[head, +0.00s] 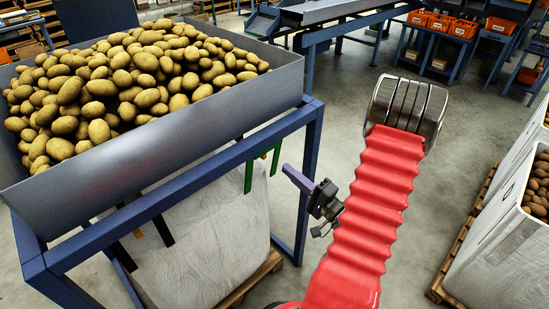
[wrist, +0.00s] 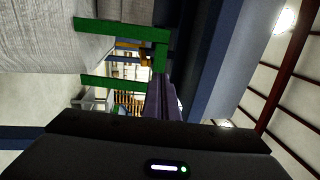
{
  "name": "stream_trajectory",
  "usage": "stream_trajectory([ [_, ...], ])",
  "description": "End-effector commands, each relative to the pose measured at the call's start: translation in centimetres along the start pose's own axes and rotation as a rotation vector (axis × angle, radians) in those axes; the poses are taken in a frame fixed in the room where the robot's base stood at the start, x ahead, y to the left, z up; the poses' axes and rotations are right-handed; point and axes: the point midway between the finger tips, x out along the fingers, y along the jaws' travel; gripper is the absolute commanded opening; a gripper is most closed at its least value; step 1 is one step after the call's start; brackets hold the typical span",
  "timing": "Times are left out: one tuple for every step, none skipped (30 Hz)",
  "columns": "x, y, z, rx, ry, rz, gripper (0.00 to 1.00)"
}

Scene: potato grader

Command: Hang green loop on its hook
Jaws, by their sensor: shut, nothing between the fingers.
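The green loop (head: 248,177) is a flat strap at the top of the white bag (head: 215,235), just under the blue frame (head: 312,140) of the potato hopper. In the wrist view the green loop (wrist: 160,58) shows two legs running to the bag, joined by a crossbar near the blue beam. My gripper (head: 287,171) is shut and empty, its purple fingers pointing at the loop from the right. In the wrist view the fingertips (wrist: 158,78) overlap the loop's crossbar; I cannot tell if they touch. I cannot make out the hook or whether the loop is on it.
A metal hopper (head: 180,115) full of potatoes (head: 120,80) sits on the blue frame. Black straps (head: 160,226) hang at the bag's left side. White bins (head: 490,250) stand on a pallet at the right. Concrete floor (head: 335,85) is clear behind my arm.

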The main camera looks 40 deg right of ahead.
Motion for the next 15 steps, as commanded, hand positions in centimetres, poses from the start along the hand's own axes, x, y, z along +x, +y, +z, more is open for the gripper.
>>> stream_trajectory([
  [0.7,0.0,0.1,-0.001,-0.004,0.000,0.00],
  [1.0,0.0,0.1,-0.001,-0.004,0.000,0.00],
  [1.5,0.0,0.1,0.000,-0.003,0.000,0.00],
  [1.9,0.0,0.1,0.000,-0.004,0.000,0.00],
  [2.2,0.0,0.1,0.000,-0.004,0.000,0.00],
  [2.7,0.0,0.1,0.000,-0.003,0.000,0.00],
  [3.1,0.0,0.1,0.000,-0.004,-0.001,0.00],
  [3.5,0.0,0.1,0.000,-0.003,-0.001,0.00],
  [4.0,0.0,0.1,-0.001,-0.003,-0.001,0.00],
  [4.3,0.0,0.1,-0.001,-0.004,-0.001,0.00],
  [4.7,0.0,0.1,0.000,-0.003,-0.001,0.00],
  [5.2,0.0,0.1,0.000,-0.003,0.000,0.00],
  [5.5,0.0,0.1,0.000,-0.004,0.000,0.00],
  [5.8,0.0,0.1,0.000,-0.002,0.000,0.00],
  [6.3,0.0,0.1,-0.001,-0.002,0.001,0.00],
])
